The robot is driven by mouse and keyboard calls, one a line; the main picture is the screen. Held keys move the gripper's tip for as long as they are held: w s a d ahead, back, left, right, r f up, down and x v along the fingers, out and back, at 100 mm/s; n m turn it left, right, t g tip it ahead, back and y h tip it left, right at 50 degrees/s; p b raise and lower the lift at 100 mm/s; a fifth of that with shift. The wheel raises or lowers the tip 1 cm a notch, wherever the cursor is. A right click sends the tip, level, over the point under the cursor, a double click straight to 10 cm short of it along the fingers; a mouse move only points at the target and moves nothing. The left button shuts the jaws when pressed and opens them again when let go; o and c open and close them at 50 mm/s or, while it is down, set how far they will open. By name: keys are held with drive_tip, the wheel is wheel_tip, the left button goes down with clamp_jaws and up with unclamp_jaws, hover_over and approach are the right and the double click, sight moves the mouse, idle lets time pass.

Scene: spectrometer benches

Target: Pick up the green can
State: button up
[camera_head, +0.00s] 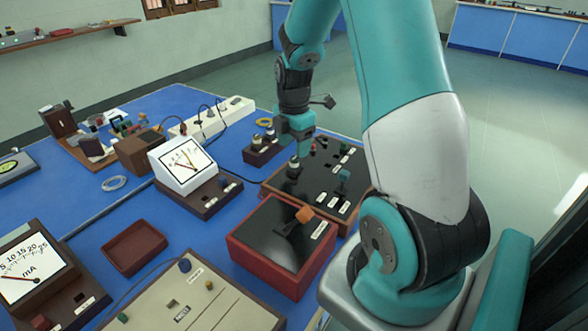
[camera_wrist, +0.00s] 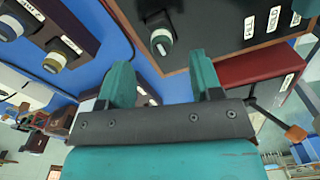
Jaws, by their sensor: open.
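My gripper (camera_head: 297,148) points down over the near-left part of a dark-topped wooden control box. In the wrist view its two teal fingers (camera_wrist: 160,62) are apart, with nothing between them. A small dark cylinder with a pale grey-green band (camera_wrist: 161,40) stands just beyond the fingertips, roughly in line with the gap. In the head view this cylinder (camera_head: 293,168) is just below the fingers, at the box's left edge. It may be the green can, but its colour is not clear. A green knob (camera_head: 343,177) shows further right on the same box.
A red-sided box with an orange-ended lever (camera_head: 304,215) stands nearer. A small box with two banded cylinders (camera_head: 263,155) is left of the gripper. A white meter (camera_head: 182,164), a red tray (camera_head: 134,247) and a beige panel (camera_head: 200,300) share the blue bench.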

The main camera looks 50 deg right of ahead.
sight(294, 158)
drive_tip(key=shift+s+f+p, duration=0.1)
drive_tip(key=shift+f+p, duration=0.2)
drive_tip(key=shift+f, duration=2.85)
drive_tip(key=c, duration=1)
